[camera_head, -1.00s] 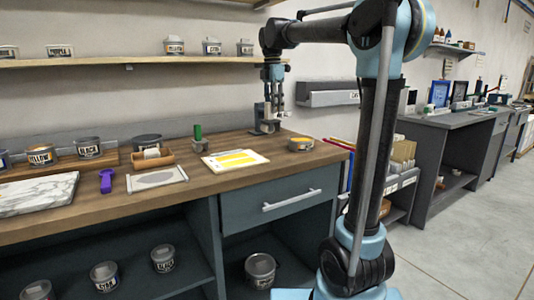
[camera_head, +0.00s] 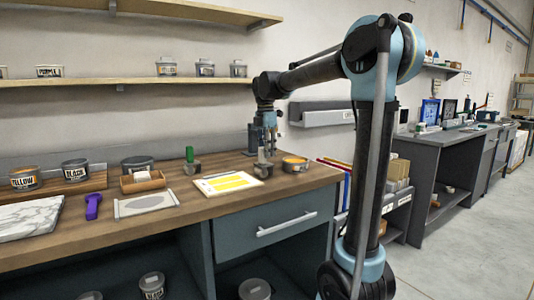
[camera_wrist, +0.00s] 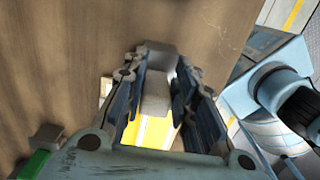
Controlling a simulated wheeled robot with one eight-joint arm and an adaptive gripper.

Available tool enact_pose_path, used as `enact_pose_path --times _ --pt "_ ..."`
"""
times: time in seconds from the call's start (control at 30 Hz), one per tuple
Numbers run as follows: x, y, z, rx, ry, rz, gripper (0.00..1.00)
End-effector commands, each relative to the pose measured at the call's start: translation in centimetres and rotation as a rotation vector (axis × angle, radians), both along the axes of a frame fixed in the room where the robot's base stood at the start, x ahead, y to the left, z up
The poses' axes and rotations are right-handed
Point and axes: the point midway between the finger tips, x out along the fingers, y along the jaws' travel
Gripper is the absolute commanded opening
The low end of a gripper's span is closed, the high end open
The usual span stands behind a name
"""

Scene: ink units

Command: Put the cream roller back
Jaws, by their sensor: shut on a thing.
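My gripper (camera_head: 265,145) hangs over the back right of the wooden bench, pointing down. In the wrist view my gripper (camera_wrist: 155,90) is shut on the cream roller (camera_wrist: 155,100), a pale piece between its two fingers.
A yellow-printed sheet (camera_head: 228,183) lies left of my gripper and an open yellow tin (camera_head: 294,163) stands right of it. Further left are a wooden tray (camera_head: 130,187), a purple tool (camera_head: 93,206), a pale plate (camera_head: 147,205) and a marble slab (camera_head: 30,222).

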Motion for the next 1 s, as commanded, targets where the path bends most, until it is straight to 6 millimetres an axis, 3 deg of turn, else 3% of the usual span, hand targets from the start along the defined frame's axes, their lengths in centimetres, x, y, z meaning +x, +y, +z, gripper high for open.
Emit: enact_pose_path --times 0.5,0.53,0.6,1.0 --pt "0.01 -0.04 -0.98 0.0 0.0 0.0 0.03" --pt "0.01 -0.04 -1.0 0.0 0.0 -0.001 0.31" --pt "0.02 -0.04 -0.99 0.0 0.0 -0.001 0.46" --pt "0.03 -0.1 -0.65 0.0 0.0 -0.001 0.46"
